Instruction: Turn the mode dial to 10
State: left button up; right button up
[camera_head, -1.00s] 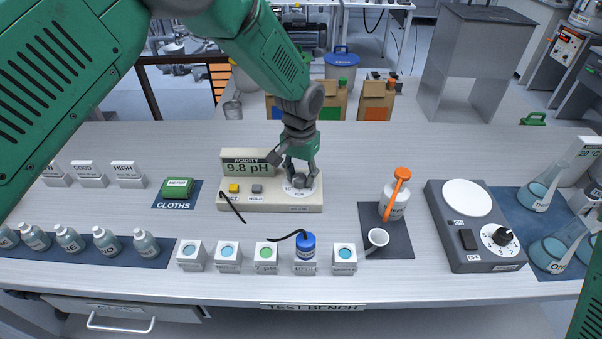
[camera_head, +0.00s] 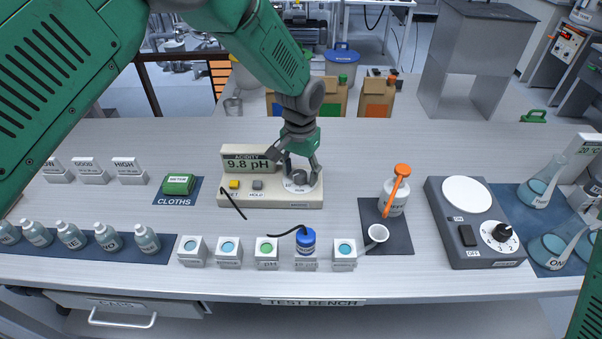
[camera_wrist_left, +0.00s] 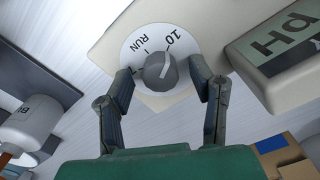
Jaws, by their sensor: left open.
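The mode dial (camera_wrist_left: 160,70) is a grey knob on a white disc on the pH meter (camera_head: 262,204). In the left wrist view, its pale pointer line aims toward the "10" mark, with "RUN" to the left of it. My left gripper (camera_wrist_left: 163,85) is open, with one finger on each side of the knob. Whether the fingers touch the knob I cannot tell. In the head view the gripper (camera_head: 301,178) hangs over the dial and partly hides it. The meter's display (camera_head: 249,165) reads 9.8 pH.
A yellow button (camera_head: 234,184) and a grey HOLD button (camera_head: 257,184) sit left of the dial. A white bottle with an orange top (camera_head: 394,197), a small white cup (camera_head: 377,236) and a stirrer plate (camera_head: 475,225) stand to the right. Sample stands line the front.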

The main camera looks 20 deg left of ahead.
aim_at(301, 173)
pick_arm(q)
notch_tip(301, 173, up, 12)
jog(key=shift+f, duration=0.25)
